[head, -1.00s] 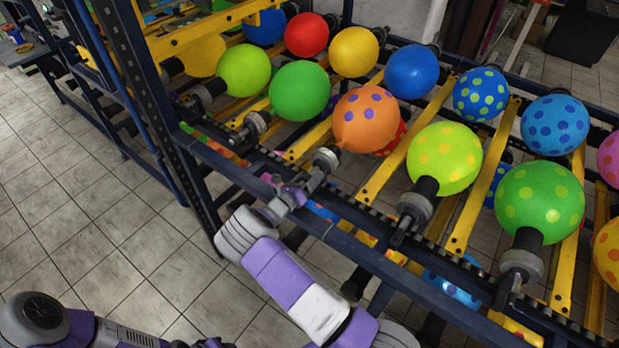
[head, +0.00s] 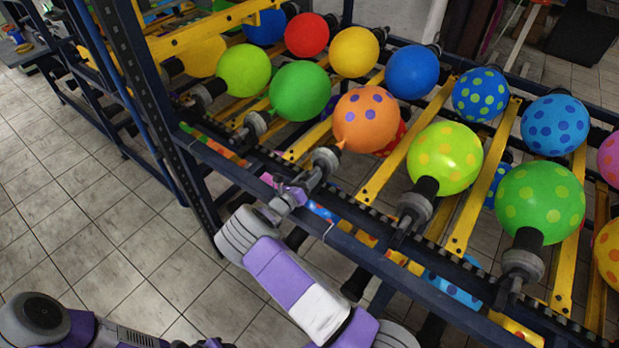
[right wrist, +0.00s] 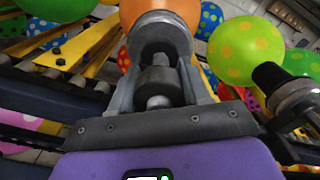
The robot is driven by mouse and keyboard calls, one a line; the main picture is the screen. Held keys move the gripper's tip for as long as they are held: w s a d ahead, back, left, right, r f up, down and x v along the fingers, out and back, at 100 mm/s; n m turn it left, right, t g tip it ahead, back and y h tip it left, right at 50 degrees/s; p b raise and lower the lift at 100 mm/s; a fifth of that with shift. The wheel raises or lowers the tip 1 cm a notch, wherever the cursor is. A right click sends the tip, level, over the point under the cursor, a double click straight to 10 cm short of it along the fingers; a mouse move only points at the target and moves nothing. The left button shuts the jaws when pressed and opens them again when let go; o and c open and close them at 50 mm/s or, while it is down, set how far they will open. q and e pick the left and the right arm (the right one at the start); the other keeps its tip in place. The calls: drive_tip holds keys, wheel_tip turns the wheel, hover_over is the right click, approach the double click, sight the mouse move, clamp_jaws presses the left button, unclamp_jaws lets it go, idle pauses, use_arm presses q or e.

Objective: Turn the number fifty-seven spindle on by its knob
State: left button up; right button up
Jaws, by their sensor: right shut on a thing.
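The spindle that bears the orange balloon with purple spots (head: 367,118) has a grey chuck (head: 326,158) at the near rail of the rack. I cannot read a number on it. My right gripper (head: 303,187) reaches up to the near end of this spindle and is shut on its knob. In the right wrist view, the gripper's grey fingers (right wrist: 162,88) stand on both sides of the dark round knob (right wrist: 160,86), with the orange balloon (right wrist: 160,8) straight beyond. The fingers hide part of the knob. My left gripper is not in view; only part of my left arm shows at the lower left.
Neighbouring spindles carry a green balloon (head: 300,91) on the left and a yellow-green spotted balloon (head: 444,158) on the right. The dark blue front rail (head: 345,243) and yellow bars (head: 415,140) run close to my right gripper. Tiled floor at the left is clear.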

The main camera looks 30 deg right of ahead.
drive_tip(key=m+b, duration=0.1)
drive_tip(key=m, duration=0.3)
drive_tip(key=shift+f+m+b, duration=0.1)
drive_tip(key=shift+m+b, duration=0.2)
drive_tip(key=m+b, duration=0.1)
drive_tip(key=m, duration=0.3)
drive_tip(key=shift+b, duration=0.4)
drive_tip(key=m+b, duration=0.2)
drive_tip(key=m, duration=0.3)
drive_tip(key=shift+m+b, duration=1.4)
drive_tip(key=shift+m, duration=0.4)
drive_tip(key=shift+w+a, duration=0.1)
drive_tip(key=o, duration=1)
drive_tip(key=shift+o, duration=0.2)
